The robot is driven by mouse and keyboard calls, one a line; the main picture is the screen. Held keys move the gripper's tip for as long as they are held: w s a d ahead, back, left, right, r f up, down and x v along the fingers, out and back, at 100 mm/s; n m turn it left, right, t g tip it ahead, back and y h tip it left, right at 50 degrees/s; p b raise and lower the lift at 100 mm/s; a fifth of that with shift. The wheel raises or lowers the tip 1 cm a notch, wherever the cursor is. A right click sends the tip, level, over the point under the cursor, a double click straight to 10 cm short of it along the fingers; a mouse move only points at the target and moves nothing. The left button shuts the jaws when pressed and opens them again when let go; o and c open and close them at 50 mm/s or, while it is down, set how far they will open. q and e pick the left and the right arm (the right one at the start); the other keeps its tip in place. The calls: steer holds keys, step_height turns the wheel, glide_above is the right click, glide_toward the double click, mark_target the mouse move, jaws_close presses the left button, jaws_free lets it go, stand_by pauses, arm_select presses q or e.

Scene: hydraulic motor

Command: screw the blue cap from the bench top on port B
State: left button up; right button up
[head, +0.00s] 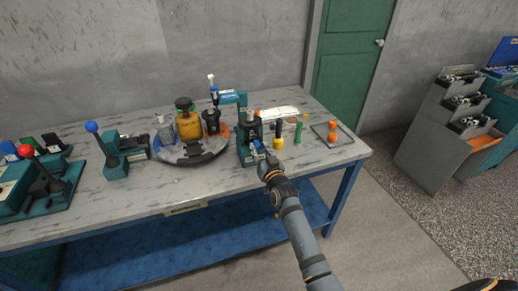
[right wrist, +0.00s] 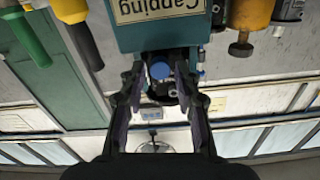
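The blue cap (right wrist: 160,70) shows in the right wrist view between the fingers of my right gripper (right wrist: 159,66), in front of a dark part. A narrow gap seems to show on each side of it, so the gripper looks open around it. In the head view the right gripper (head: 262,154) is at the front of a teal stand (head: 245,153) that carries a black motor body (head: 250,129). A small blue spot (head: 257,144) shows at the fingertips. Port B cannot be made out.
A round tray (head: 188,157) with jars stands left of the stand. To its right are a yellow-and-black tool (head: 278,142), a green tool (head: 298,132) and a dark tray (head: 343,134) with orange pieces. A label reading "Capping" (right wrist: 160,8) is close above the gripper.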

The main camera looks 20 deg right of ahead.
steer(key=n+b, duration=0.1)
steer(key=n, duration=0.1)
steer(key=n+b, duration=0.1)
steer(key=shift+f+n+b, duration=0.35)
steer(key=shift+n, duration=0.05)
steer(key=n+b, duration=0.1)
steer(key=n, duration=0.3)
steer(key=shift+r, duration=0.15)
steer(key=shift+r+n, duration=0.25)
steer(key=shift+n, duration=0.95)
jaws_close()
